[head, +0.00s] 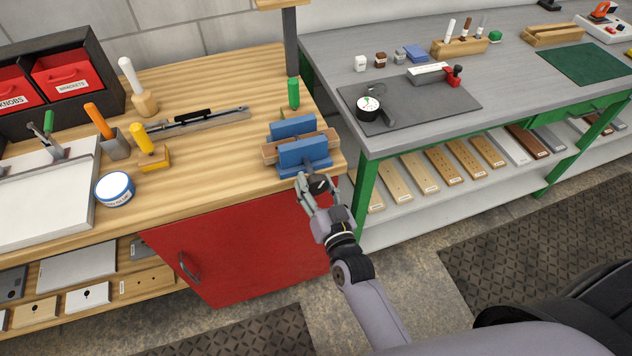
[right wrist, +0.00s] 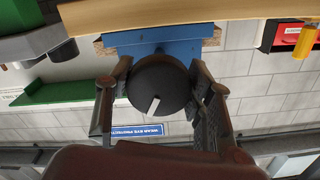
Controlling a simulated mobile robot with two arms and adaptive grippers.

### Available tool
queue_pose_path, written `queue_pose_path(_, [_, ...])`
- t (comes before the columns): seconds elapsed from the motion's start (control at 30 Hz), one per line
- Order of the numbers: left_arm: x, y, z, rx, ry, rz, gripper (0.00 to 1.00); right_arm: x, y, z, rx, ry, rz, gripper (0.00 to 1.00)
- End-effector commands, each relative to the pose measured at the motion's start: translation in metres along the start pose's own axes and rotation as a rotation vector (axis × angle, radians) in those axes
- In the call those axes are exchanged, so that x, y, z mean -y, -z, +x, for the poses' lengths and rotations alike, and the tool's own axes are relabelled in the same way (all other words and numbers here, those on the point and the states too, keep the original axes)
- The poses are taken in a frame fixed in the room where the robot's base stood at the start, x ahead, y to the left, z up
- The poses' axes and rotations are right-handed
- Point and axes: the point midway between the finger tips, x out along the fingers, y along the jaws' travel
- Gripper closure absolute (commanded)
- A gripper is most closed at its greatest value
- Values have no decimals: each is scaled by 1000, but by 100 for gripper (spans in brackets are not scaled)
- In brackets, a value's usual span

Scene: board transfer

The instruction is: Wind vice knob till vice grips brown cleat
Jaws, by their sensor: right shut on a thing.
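The blue vice (head: 305,155) stands at the right front corner of the wooden bench. The brown cleat (head: 269,152) lies between its two blue jaws and sticks out at both sides; I cannot tell whether both jaws touch it. In the right wrist view the cleat's end (right wrist: 211,43) shows beside the blue jaw (right wrist: 150,45). The dark round vice knob (right wrist: 160,85) has a white mark on its face. My right gripper (head: 313,188) is shut on the knob, with a finger on each side of it (right wrist: 160,95). My left gripper is not in view.
A green-handled tool (head: 293,93) stands behind the vice, near a grey post (head: 290,45). A green-framed grey table (head: 335,60) stands to the right.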

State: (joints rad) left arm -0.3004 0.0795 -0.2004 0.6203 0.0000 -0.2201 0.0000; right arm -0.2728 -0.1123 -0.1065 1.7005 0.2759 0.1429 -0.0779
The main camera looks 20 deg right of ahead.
Motion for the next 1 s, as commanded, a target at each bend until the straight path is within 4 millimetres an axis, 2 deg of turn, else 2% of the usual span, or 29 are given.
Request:
queue_pose_path(0.5, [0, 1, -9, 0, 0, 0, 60, 1, 0, 0, 2, 0, 450, 80])
queue_pose_path(0.7, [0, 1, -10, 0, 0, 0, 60, 2, 0, 0, 2, 0, 562, 80])
queue_pose_path(1.0, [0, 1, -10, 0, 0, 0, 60, 1, 0, 0, 2, 0, 642, 80])
